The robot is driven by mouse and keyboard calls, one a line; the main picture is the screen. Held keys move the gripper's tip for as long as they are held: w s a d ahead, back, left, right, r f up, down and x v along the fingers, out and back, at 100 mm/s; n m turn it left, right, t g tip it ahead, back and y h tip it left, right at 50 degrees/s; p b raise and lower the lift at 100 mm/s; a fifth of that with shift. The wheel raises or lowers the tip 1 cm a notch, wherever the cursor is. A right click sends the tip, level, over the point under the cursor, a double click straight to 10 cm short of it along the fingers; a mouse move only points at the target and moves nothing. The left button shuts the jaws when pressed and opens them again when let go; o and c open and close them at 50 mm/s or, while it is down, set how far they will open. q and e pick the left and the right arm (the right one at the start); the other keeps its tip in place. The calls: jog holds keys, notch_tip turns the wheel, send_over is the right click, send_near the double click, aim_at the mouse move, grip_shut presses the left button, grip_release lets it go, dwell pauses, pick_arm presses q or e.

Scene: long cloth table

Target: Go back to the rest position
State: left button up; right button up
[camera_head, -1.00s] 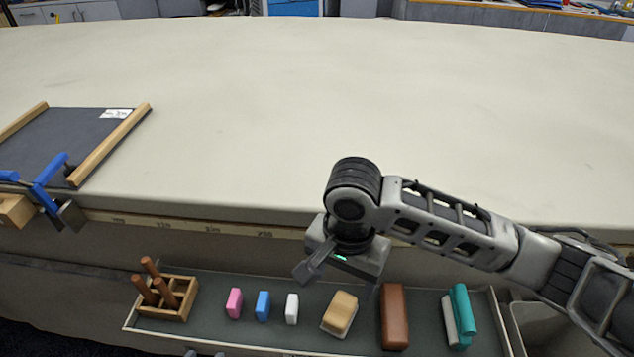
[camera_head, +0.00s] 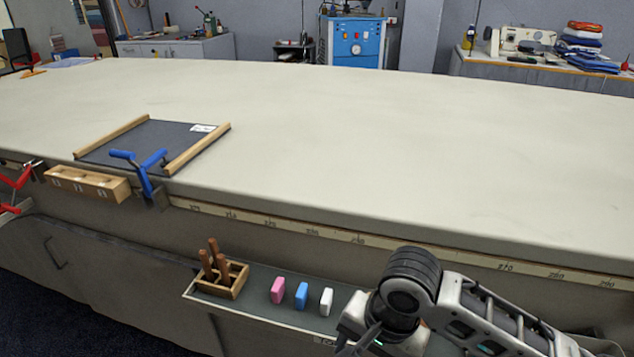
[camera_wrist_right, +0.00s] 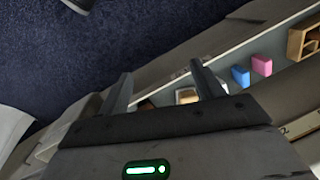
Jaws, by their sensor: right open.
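My right gripper (camera_head: 358,342) is at the bottom of the head view, over or in front of the tool tray, its fingers partly cut off by the lower edge. In the right wrist view its two fingers (camera_wrist_right: 162,82) stand apart with nothing between them; a pale block shows beyond them. My right arm comes in from the lower right and hides the tray's right part. My left gripper is not in view.
The tray (camera_head: 258,310) along the table's front holds a wooden rack with brown handles (camera_head: 222,275) and pink (camera_head: 278,290), blue (camera_head: 301,295) and white (camera_head: 326,301) blocks. A dark framed board (camera_head: 150,143) and a blue clamp (camera_head: 145,172) are at left. The tabletop (camera_head: 370,150) is otherwise clear.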

jog(key=s+a+f+n+t+y, duration=0.1)
jog(key=a+f+n+t+y, duration=0.1)
jog(key=a+f+n+y, duration=0.3)
jog(key=s+d+f+n+t+h, duration=0.2)
jog(key=s+d+t, duration=0.3)
jog(key=d+t, duration=0.3)
jog(key=d+n+h, duration=0.1)
jog(key=d, duration=0.2)
jog(key=shift+d+f, duration=0.15)
jog(key=shift+d, duration=0.05)
